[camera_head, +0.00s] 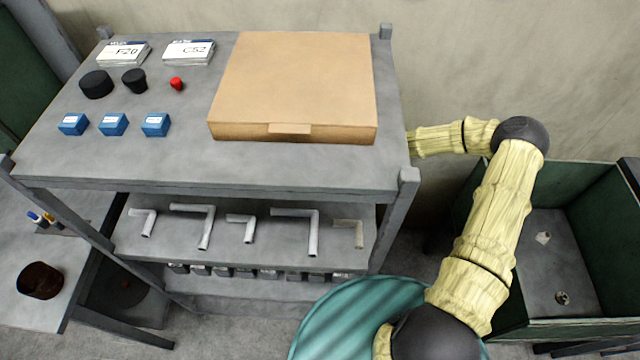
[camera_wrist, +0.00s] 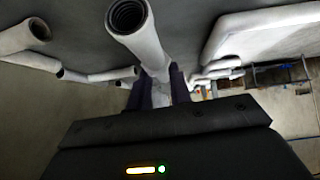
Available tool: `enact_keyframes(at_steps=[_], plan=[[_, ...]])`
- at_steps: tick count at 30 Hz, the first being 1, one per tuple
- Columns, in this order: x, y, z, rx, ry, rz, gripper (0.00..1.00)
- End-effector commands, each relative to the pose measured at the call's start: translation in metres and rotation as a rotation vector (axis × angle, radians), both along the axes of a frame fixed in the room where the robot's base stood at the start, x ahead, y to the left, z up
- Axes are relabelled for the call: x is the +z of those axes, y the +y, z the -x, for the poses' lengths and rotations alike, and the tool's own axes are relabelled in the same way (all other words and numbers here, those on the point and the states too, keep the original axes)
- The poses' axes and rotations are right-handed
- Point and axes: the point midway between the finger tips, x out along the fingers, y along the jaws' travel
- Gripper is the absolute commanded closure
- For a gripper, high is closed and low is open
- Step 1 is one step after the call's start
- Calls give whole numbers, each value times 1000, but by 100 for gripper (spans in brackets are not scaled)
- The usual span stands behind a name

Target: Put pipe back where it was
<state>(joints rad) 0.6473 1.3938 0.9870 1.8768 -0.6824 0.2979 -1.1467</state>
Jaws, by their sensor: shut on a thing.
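In the wrist view a pale grey pipe (camera_wrist: 148,42) with a dark, ridged open end stands large in front of me. My gripper (camera_wrist: 160,84) has its two dark fingers shut on this pipe's lower part. More pale pipes show at the left (camera_wrist: 25,38) and beyond the fingers at the right (camera_wrist: 216,72). In the head view several bent pipes lie along the middle shelf (camera_head: 258,255); the rightmost one (camera_head: 349,232) looks duller. There my arm reaches behind the rack's right side, and the gripper is hidden. I cannot tell which head-view pipe is held.
The rack's top shelf (camera_head: 170,165) carries a cardboard box (camera_head: 295,80), small blue boxes (camera_head: 113,124), black caps (camera_head: 96,84) and labelled cards (camera_head: 188,52). A rack post (camera_head: 402,205) stands near my arm. A green-walled bin (camera_head: 610,230) stands right; a teal round surface (camera_head: 335,320) is in front.

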Motion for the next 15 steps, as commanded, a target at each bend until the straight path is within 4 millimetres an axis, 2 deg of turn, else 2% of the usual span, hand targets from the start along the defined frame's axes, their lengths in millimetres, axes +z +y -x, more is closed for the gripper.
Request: enact_keyframes(at_steps=[8, 15], plan=[[-32, 0, 0, -1, 1, -1, 100], [-35, 0, 1, 1, 1, 1, 100]])
